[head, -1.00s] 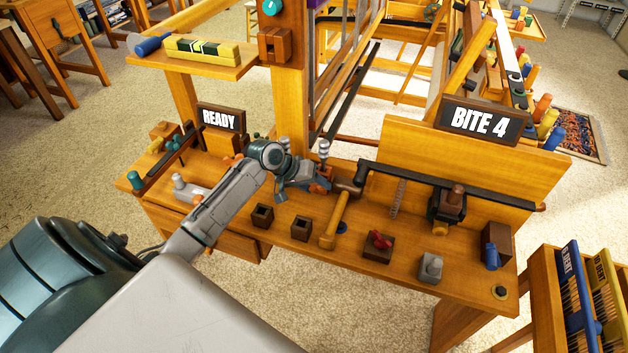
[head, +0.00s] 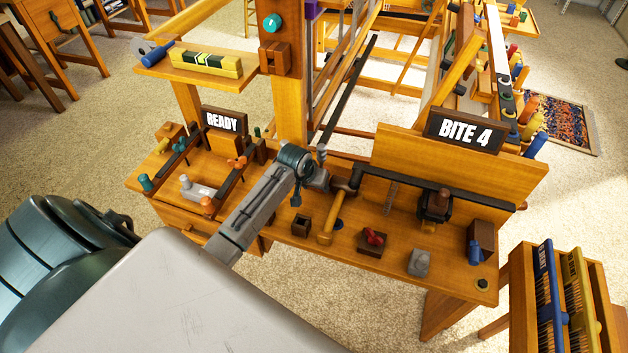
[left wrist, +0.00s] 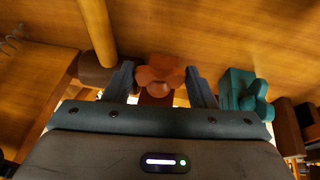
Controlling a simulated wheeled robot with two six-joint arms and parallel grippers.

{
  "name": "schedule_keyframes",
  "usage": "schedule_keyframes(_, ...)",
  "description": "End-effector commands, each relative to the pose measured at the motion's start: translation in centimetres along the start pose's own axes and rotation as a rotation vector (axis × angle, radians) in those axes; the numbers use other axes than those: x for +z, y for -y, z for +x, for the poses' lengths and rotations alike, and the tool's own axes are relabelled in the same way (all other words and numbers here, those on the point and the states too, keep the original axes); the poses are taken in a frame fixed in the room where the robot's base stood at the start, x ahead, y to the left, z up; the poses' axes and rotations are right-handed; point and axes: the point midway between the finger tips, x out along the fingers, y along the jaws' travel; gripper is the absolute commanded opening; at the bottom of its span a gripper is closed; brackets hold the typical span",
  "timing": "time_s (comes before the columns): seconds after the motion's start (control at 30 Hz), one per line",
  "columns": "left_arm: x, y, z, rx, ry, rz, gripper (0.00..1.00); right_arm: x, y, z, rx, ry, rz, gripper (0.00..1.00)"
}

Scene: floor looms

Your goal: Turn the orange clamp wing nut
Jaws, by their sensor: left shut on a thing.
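The orange clamp wing nut (left wrist: 160,75) shows in the left wrist view, between the two dark fingers of my left gripper (left wrist: 161,86). The fingers are shut on it, one on each side. In the head view my left gripper (head: 320,178) is over the bench, left of the hammer head, and my own wrist hides the held nut. A teal wing nut (left wrist: 246,92) stands to the right of the fingers in the left wrist view, apart from them. My right gripper is in neither view.
A hammer (head: 328,222) lies beside the gripper. A black bar (head: 440,185) with a dark clamp runs right. Small blocks, including one with a red piece (head: 373,240), stand along the front. READY (head: 222,121) and BITE 4 (head: 465,130) signs stand behind.

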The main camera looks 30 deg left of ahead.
Motion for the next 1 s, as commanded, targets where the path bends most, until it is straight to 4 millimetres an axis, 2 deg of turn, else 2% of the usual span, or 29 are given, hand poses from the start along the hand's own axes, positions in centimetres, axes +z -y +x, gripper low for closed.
schedule_keyframes(0.03, -0.2, -0.2, -0.4, -0.018, 0.000, 0.007, 0.28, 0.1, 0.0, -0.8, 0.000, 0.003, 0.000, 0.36)
schedule_keyframes(0.4, -0.2, -0.8, -0.3, -0.271, 0.001, 0.114, 0.28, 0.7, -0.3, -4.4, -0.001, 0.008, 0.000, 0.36)
schedule_keyframes(0.7, -0.1, -0.8, 0.0, -0.447, -0.001, 0.187, 0.28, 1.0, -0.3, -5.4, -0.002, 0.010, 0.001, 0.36)
schedule_keyframes(1.0, -0.1, -0.8, 0.1, -0.524, -0.003, 0.218, 0.28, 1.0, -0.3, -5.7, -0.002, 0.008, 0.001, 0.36)
